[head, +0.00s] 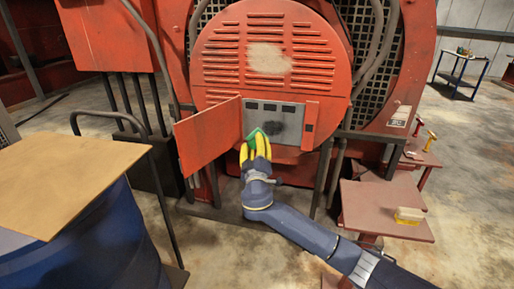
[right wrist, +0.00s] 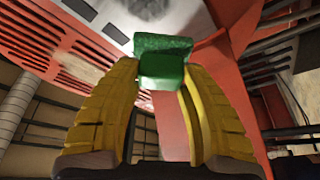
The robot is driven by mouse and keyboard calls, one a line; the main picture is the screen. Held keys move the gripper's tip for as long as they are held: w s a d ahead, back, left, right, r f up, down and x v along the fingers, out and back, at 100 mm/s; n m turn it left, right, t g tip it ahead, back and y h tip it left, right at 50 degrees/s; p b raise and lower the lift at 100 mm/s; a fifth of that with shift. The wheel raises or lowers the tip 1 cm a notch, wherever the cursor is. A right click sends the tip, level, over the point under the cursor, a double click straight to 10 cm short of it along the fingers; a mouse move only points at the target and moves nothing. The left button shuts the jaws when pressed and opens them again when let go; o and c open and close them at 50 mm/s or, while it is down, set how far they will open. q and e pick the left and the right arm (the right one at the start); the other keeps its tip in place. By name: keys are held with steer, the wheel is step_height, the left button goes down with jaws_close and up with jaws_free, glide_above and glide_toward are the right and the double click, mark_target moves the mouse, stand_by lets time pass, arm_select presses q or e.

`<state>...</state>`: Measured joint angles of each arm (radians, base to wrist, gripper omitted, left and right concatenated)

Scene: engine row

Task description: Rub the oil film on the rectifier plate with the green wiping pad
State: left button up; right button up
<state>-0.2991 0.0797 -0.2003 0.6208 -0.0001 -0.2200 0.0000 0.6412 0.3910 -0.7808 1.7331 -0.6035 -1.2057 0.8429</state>
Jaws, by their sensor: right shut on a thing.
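The grey rectifier plate (head: 258,122) sits in an opening low on the round red machine cover. A dark smudge, the oil film (head: 288,128), shows on its right part. My right gripper (head: 257,146) has yellow fingers shut on the green wiping pad (head: 254,134), just in front of the plate's lower left. I cannot tell whether the pad touches the plate. In the right wrist view the pad (right wrist: 164,68) sits between the fingertips of the gripper (right wrist: 160,85). My left gripper is not in view.
A red hinged door (head: 208,137) stands open left of the plate. A yellow-and-white brush (head: 409,215) lies on a red step (head: 385,208) at right. A brown board (head: 65,182) tops a blue drum (head: 105,240) at left. A handrail (head: 110,113) stands behind it.

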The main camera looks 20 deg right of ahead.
steer(key=w+d, duration=0.3)
steer(key=w, duration=0.2)
stand_by(0.6)
steer(key=shift+w+d, duration=0.25)
steer(key=shift+w, duration=0.25)
steer(key=shift+w+d, duration=0.25)
steer(key=shift+w, duration=0.2)
stand_by(0.9)
steer(key=shift+d, duration=0.1)
steer(key=shift+s+d, duration=0.5)
steer(key=shift+d, duration=0.2)
steer(key=shift+s+d, duration=0.45)
steer(key=shift+d, duration=0.2)
steer(key=shift+d, duration=0.15)
